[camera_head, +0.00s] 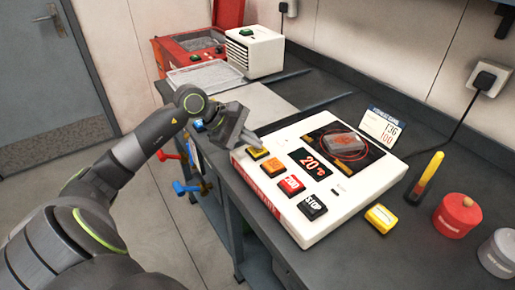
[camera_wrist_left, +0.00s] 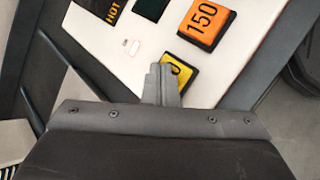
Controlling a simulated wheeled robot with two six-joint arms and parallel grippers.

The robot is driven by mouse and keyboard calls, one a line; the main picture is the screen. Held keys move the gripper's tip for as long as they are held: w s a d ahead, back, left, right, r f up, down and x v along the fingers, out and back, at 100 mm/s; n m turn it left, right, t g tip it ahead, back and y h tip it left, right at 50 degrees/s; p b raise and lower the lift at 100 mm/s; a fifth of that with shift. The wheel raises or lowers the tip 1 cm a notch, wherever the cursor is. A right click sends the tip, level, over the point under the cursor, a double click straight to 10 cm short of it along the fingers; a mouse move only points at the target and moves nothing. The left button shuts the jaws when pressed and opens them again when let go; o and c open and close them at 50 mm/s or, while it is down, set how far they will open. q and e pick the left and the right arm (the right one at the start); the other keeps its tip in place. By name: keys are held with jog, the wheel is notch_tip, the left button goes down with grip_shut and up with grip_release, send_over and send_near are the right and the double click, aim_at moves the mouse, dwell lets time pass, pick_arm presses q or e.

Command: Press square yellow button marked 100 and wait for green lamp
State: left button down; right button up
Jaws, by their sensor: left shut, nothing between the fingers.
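The white control box (camera_head: 340,205) lies on the bench with a row of square buttons along its left side. The yellow button (camera_head: 258,153) is at the row's far end; in the left wrist view the yellow button (camera_wrist_left: 182,72) is partly covered by my fingers, and only part of its marking shows. My left gripper (camera_head: 254,142) is shut and empty, its tips over the yellow button's edge in the left wrist view (camera_wrist_left: 166,72). I cannot tell whether they touch or press it. I see no lamp lit green. My right gripper is not in view.
An orange button marked 150 (camera_wrist_left: 204,22) is close beside the yellow one; a red button (camera_head: 291,185) and black STOP button (camera_head: 312,207) follow. A dark plate (camera_head: 345,142) carries a grey object. Bench items stand at right.

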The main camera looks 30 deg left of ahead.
aim_at(253, 149)
pick_arm(q)
jog(key=shift+f, duration=0.1)
dwell(0.5)
jog(key=shift+r, duration=0.95)
jog(key=shift+r+p, duration=0.85)
jog(key=shift+r, duration=1.65)
